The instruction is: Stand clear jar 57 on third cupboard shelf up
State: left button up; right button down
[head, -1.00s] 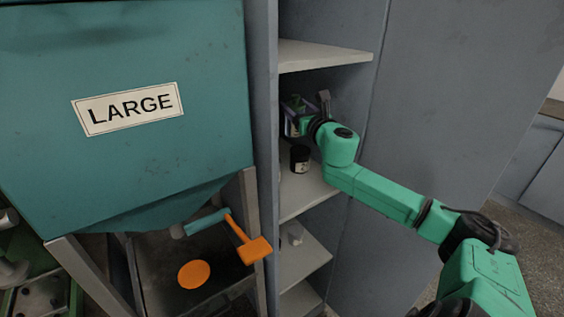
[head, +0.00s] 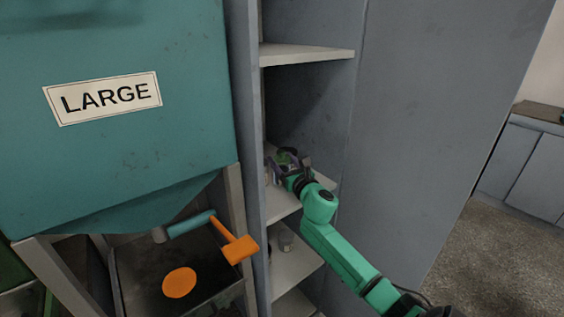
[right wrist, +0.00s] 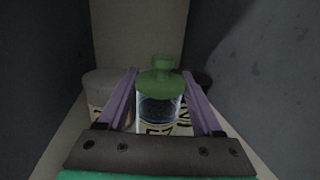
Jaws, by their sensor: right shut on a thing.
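The clear jar 57 (right wrist: 160,108) has a green stoppered lid, dark contents and a pale label reading 57. It stands upright between the purple fingers of my right gripper (right wrist: 160,76) in the right wrist view. My right gripper (head: 288,160) is shut on it, inside the cupboard, low over the middle shelf (head: 284,205) in the head view. The gripper mostly hides the jar there, and I cannot tell whether its base touches the shelf. My left gripper is not in view.
An upper shelf (head: 308,54) and a lower shelf (head: 296,265) show. The teal LARGE hopper (head: 120,160) stands left of the cupboard.

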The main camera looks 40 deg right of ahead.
jog(key=shift+c, duration=0.2)
grip_release()
jog(key=shift+f, duration=0.1)
jog(key=shift+r+p, duration=0.3)
jog(key=shift+s+f, duration=0.25)
jog(key=shift+s, duration=0.05)
jog(key=b+v, duration=0.1)
jog(key=v, duration=1)
jog(key=shift+s, duration=0.25)
jog(key=shift+a+r, duration=0.1)
jog(key=shift+a, duration=0.05)
